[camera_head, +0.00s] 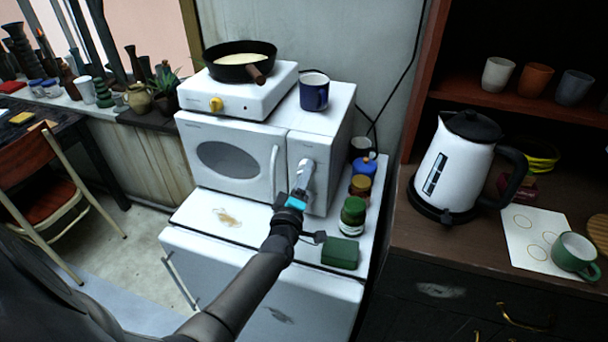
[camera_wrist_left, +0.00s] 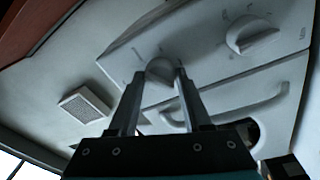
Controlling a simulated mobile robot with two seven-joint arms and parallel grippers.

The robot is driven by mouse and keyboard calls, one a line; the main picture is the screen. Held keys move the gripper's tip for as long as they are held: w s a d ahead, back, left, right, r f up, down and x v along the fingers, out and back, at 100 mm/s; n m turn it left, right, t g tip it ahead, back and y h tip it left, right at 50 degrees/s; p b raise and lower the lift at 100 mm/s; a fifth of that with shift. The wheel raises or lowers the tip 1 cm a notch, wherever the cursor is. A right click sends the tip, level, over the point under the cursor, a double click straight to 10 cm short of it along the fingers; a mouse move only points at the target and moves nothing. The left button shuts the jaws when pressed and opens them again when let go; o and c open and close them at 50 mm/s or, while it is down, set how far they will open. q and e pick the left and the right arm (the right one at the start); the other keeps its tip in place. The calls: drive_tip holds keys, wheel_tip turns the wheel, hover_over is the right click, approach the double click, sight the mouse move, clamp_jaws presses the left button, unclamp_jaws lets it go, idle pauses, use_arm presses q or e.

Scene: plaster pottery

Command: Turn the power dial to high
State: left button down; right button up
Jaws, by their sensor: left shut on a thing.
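The white microwave (camera_head: 230,150) stands on a white cabinet, its door closed. Its control panel (camera_wrist_left: 205,60) carries two white dials in the left wrist view. My left gripper (camera_head: 304,170) reaches the panel, with its fingers (camera_wrist_left: 158,76) shut on one dial (camera_wrist_left: 160,68), one finger on each side. The other dial (camera_wrist_left: 242,34) is free, to the upper right in the wrist view. The markings around both dials are too small to read, so I cannot tell which is the power dial or its setting. In the head view my gripper hides the dials.
A white hot plate (camera_head: 235,96) with a yellow knob (camera_head: 216,104) and a pan (camera_head: 240,62), plus a blue mug (camera_head: 314,92), stand on the microwave. The door handle (camera_head: 273,172) is beside my gripper. Jars (camera_head: 353,216) and a green box (camera_head: 340,253) stand close right.

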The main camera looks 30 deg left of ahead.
use_arm(q)
drive_tip(key=m+h+p, duration=0.1)
drive_tip(key=m, duration=0.7)
drive_tip(key=m+h+p, duration=0.1)
drive_tip(key=m, duration=0.8)
drive_tip(key=m+h+p, duration=0.1)
drive_tip(key=m+p, duration=0.1)
drive_tip(key=m, duration=0.7)
drive_tip(key=shift+s+a+r+g, duration=0.1)
drive_tip(key=shift+a+g, duration=0.15)
drive_tip(key=shift+g, duration=0.05)
drive_tip(key=shift+m, duration=0.4)
drive_tip(key=shift+c, duration=1.8)
unclamp_jaws()
drive_tip(key=s+d, duration=0.1)
drive_tip(key=s, duration=1.4)
drive_tip(key=shift+d, duration=0.4)
